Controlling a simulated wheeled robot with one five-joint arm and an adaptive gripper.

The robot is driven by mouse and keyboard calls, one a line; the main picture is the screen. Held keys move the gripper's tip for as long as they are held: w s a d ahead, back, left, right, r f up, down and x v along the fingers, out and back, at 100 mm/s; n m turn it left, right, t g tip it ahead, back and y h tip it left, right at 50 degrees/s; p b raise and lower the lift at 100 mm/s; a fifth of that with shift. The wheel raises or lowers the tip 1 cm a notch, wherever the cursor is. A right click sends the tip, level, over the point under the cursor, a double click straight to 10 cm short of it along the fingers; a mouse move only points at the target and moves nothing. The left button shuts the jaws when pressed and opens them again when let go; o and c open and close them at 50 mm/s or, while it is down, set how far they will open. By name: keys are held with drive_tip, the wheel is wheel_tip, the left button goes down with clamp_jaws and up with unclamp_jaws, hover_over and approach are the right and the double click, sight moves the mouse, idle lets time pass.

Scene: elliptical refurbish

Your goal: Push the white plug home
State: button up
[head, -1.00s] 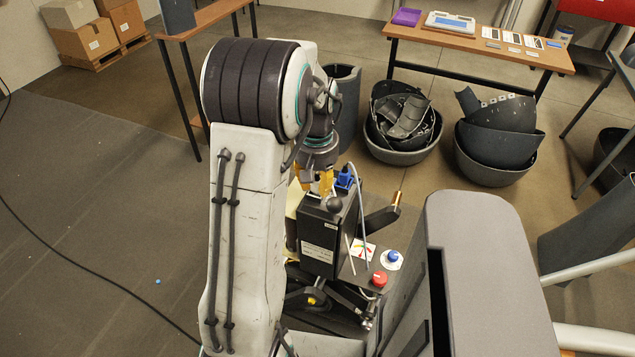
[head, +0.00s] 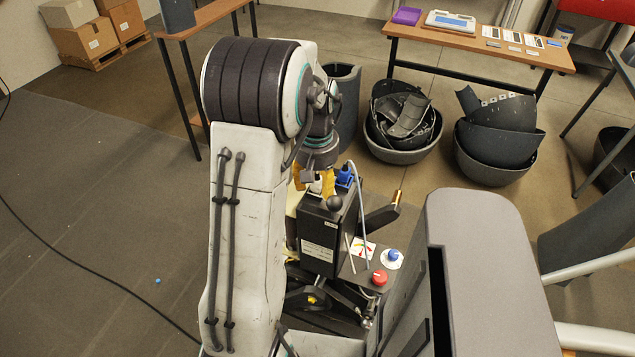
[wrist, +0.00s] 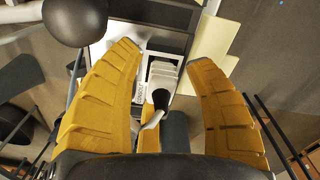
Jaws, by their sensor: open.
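The white plug (wrist: 165,76) is between the fingers, with clear gaps on both sides. A black part and a pale cable show at its near end. In the head view my gripper (head: 313,184) is above the top of the dark box (head: 318,240), and the white plug (head: 315,187) shows small between the fingers. How deep the plug sits cannot be told. A blue plug (head: 344,177) stands at the box's back right.
A black ball knob (head: 334,203) stands close to the gripper; it looms at the top left in the wrist view (wrist: 75,18). A grey cable rises beside the blue plug. A red button (head: 380,278) and a blue knob (head: 393,257) are on the panel at right.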

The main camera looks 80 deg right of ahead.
wheel_tip(320, 180, up, 12)
drive_tip(key=shift+a, duration=0.3)
idle(0.4)
idle(0.8)
